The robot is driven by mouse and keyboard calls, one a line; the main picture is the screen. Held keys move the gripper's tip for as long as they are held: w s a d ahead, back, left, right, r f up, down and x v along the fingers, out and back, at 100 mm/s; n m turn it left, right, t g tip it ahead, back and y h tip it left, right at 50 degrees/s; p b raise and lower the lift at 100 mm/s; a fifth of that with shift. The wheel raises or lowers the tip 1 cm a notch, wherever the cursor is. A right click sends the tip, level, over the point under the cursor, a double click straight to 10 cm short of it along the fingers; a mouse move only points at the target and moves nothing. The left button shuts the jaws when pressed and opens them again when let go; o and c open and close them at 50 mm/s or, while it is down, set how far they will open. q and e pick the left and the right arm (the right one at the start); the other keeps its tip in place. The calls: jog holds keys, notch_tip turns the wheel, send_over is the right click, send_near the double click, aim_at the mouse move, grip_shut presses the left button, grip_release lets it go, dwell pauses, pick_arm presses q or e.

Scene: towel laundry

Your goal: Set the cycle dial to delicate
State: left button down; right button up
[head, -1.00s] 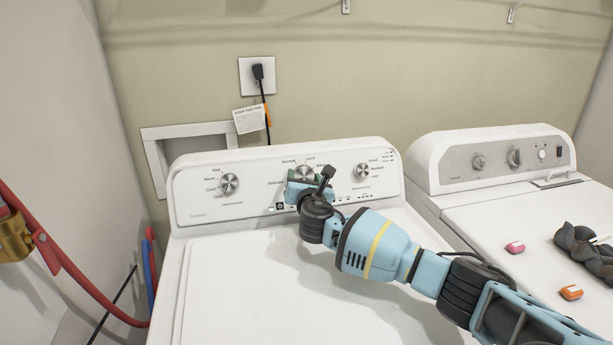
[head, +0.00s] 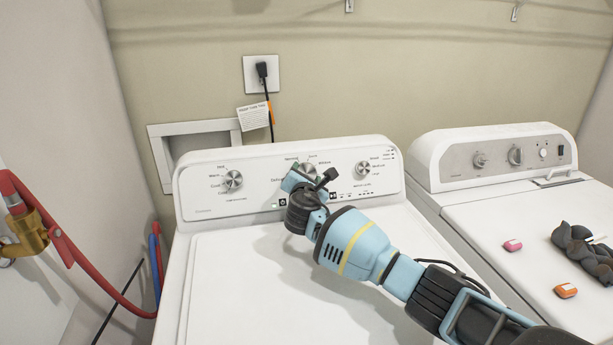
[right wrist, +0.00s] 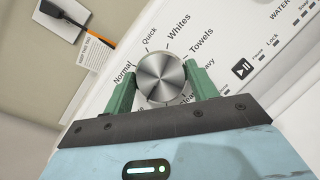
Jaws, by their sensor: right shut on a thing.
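The cycle dial (head: 311,168) is the round silver middle knob on the washer's back panel. In the right wrist view the dial (right wrist: 162,77) shows close up, ringed by the words Normal, Quick, Whites, Towels and a partly covered Heavy. The Delicate label (head: 277,180) is partly legible left of the dial in the head view. My right gripper (head: 303,173) is shut on the dial. Its green fingers lie on opposite sides of the knob in the right wrist view (right wrist: 163,83). I cannot read the dial's pointer. My left gripper is not in view.
Other knobs sit left (head: 232,180) and right (head: 363,169) of the dial. A start/pause button (right wrist: 243,69) is near the fingers. The washer lid (head: 230,290) is clear. A second machine (head: 465,215) stands right, with a dark cloth (head: 585,250) on it. Red hoses (head: 90,275) hang left.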

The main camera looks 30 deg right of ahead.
jog(key=o, duration=1)
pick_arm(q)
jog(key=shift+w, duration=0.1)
pick_arm(e)
jog(key=shift+s, duration=0.1)
jog(key=shift+s+a+r, duration=0.1)
jog(key=shift+s+a, duration=0.1)
jog(key=shift+s, duration=0.05)
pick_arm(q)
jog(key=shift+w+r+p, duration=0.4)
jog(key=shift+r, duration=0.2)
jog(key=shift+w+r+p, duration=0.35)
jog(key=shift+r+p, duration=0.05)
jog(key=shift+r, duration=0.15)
pick_arm(e)
jog(key=v, duration=0.7)
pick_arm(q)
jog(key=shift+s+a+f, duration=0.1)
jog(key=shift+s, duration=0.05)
